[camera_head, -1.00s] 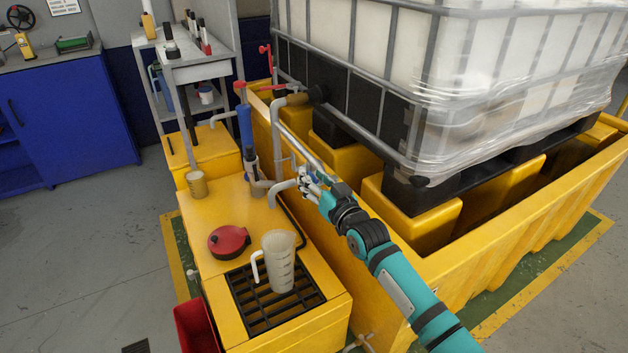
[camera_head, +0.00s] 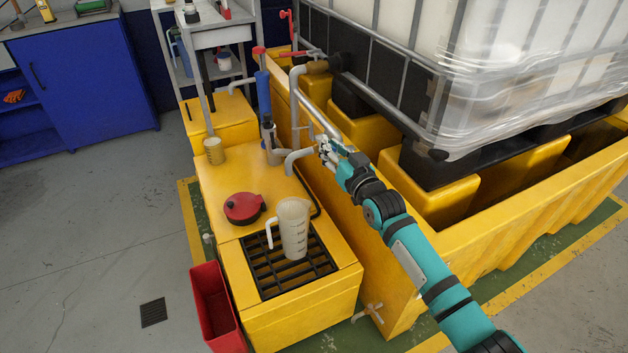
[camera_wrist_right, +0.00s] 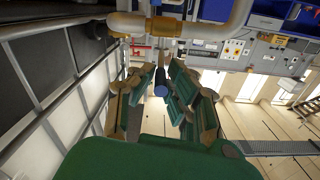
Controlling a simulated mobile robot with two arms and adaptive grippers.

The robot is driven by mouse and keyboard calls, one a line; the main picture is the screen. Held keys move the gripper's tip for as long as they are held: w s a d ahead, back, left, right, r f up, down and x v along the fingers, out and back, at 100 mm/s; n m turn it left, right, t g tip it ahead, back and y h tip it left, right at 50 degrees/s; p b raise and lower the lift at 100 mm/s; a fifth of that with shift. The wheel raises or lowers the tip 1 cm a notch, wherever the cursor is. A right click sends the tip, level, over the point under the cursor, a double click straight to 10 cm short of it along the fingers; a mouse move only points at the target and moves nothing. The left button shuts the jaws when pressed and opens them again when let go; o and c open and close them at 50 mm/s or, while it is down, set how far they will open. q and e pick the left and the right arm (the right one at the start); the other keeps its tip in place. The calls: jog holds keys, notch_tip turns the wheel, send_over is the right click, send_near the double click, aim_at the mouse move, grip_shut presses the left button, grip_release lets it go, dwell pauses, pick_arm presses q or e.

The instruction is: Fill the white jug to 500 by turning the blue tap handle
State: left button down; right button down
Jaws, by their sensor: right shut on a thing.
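The white jug (camera_head: 293,228) stands upright on the black grate (camera_head: 262,275), its handle to the left and dark graduation marks on its side. I cannot make out any liquid in it. The grey spout (camera_head: 297,156) curves down behind and above the jug; no stream shows. My right gripper (camera_head: 326,152) is at the pipe just right of the spout. In the right wrist view the fingers of the right gripper (camera_wrist_right: 161,92) are closed around the blue tap handle (camera_wrist_right: 161,90), of which only the end shows. In the head view the gripper hides the handle. My left gripper is not in view.
A blue cylinder (camera_head: 264,95) stands upright beside the pipes. The yellow containment basin (camera_head: 440,240) with the big white tank lies right. A red bin (camera_head: 212,300) stands front left.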

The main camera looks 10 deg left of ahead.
dwell(0.6)
jog(key=c, duration=1.3)
grip_release()
jog(key=shift+f, duration=0.1)
jog(key=shift+s, duration=0.1)
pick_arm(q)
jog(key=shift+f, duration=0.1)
